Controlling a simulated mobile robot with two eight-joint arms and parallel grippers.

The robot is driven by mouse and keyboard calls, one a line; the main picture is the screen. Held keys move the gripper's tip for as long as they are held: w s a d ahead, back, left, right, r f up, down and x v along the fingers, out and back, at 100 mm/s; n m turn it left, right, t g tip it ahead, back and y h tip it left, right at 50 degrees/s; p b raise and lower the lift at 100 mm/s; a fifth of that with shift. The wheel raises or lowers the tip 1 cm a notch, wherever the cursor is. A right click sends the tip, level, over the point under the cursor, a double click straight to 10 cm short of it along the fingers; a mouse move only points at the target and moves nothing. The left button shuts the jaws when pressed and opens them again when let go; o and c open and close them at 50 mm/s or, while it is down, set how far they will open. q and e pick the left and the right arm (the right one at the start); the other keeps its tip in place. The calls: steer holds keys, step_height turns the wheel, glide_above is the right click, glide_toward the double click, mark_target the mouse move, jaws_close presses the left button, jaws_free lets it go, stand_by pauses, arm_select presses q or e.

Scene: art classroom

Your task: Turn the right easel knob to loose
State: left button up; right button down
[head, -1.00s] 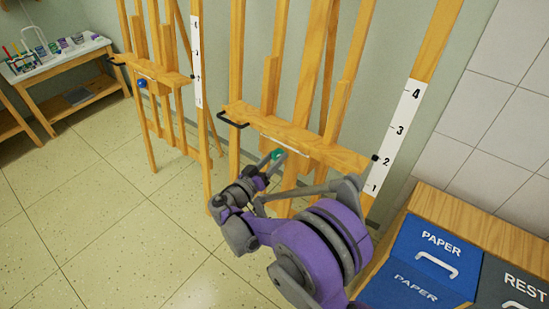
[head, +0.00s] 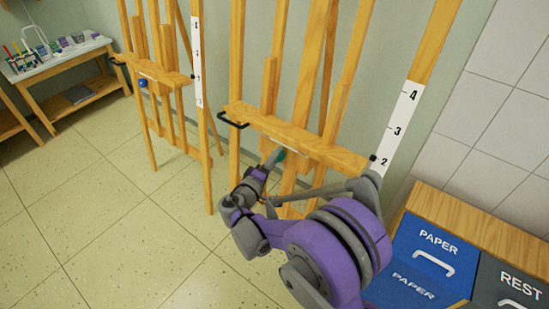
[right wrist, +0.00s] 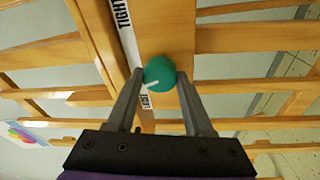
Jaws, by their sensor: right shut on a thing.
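The right easel (head: 330,150) stands at the centre of the head view. Its green knob (head: 281,154) is below the tray ledge, partly hidden by my gripper. In the right wrist view the round green knob (right wrist: 160,70) sits between my right gripper's fingertips (right wrist: 161,80), which are shut on its sides. A white mark on the knob points left and slightly down, toward the LOOSE end of a white label (right wrist: 146,100). TIGHT is at the label's upper end. My right gripper also shows in the head view (head: 274,160). My left gripper is out of view.
A second easel (head: 160,75) with a blue knob (head: 143,84) stands to the left. Blue PAPER (head: 425,255) and grey REST (head: 510,285) bins are at lower right. A supply table (head: 60,60) is at far left. The floor at left is clear.

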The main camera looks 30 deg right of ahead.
steer(key=shift+r+n+g+y+p, duration=0.1)
steer(key=shift+n+g+y+p, duration=0.2)
steer(key=shift+n, duration=1.65)
steer(key=shift+n+y+p, duration=0.1)
steer(key=shift+n+y, duration=0.3)
steer(key=shift+n, duration=1.55)
steer(key=shift+c, duration=1.5)
jaws_free()
steer(key=p+v, duration=0.1)
steer(key=v, duration=0.9)
steer(key=shift+s+a, duration=0.25)
steer(key=shift+a, duration=0.05)
steer(key=shift+r, duration=0.1)
